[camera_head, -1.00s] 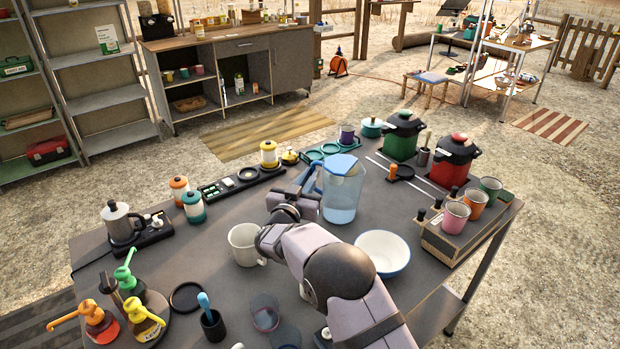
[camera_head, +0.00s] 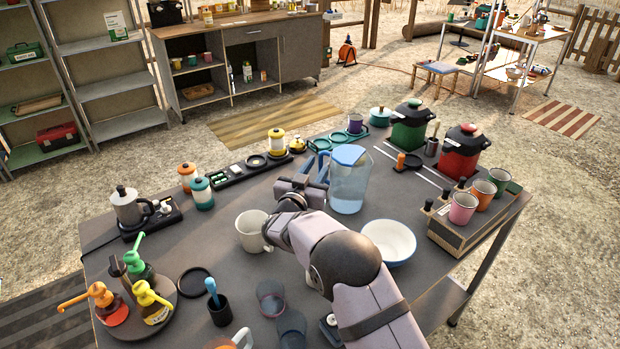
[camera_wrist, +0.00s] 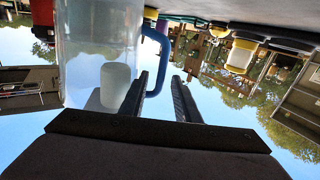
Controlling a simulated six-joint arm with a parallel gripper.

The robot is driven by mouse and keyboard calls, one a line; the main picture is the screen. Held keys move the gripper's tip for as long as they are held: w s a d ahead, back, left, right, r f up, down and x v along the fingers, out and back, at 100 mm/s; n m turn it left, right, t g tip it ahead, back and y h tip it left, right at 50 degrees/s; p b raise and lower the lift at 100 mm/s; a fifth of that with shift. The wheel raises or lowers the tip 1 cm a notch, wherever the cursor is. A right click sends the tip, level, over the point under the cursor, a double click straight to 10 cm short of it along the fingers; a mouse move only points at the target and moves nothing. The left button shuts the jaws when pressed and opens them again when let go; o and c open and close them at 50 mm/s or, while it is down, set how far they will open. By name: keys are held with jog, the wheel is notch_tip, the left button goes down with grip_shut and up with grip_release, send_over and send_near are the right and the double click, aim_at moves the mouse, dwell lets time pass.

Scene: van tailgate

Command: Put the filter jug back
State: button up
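The filter jug (camera_head: 350,187) is clear and pale blue with a blue lid and a blue handle. It stands upright on the dark table (camera_head: 215,235), right of the middle, its handle turned left towards my gripper. My gripper (camera_head: 311,181) is low beside the jug's handle side. In the wrist view, which is upside down, my gripper (camera_wrist: 160,78) has its two fingers apart. The blue handle (camera_wrist: 155,92) shows at the left finger, partly in the gap. The jug's body (camera_wrist: 85,50) lies to the left. I cannot tell whether a finger touches the handle.
A white mug (camera_head: 252,231) stands left of my wrist and a white bowl (camera_head: 389,241) stands right of my arm. Red (camera_head: 462,152) and green (camera_head: 408,128) pots stand behind. A dark round coaster (camera_head: 194,282) lies empty at the front left.

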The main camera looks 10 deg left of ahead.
jog(key=s+a+b, duration=0.1)
jog(key=s+a, duration=0.1)
jog(key=s, duration=0.9)
jog(key=shift+s+a+b, duration=0.15)
jog(key=shift+s+b, duration=0.15)
jog(key=shift+s, duration=0.1)
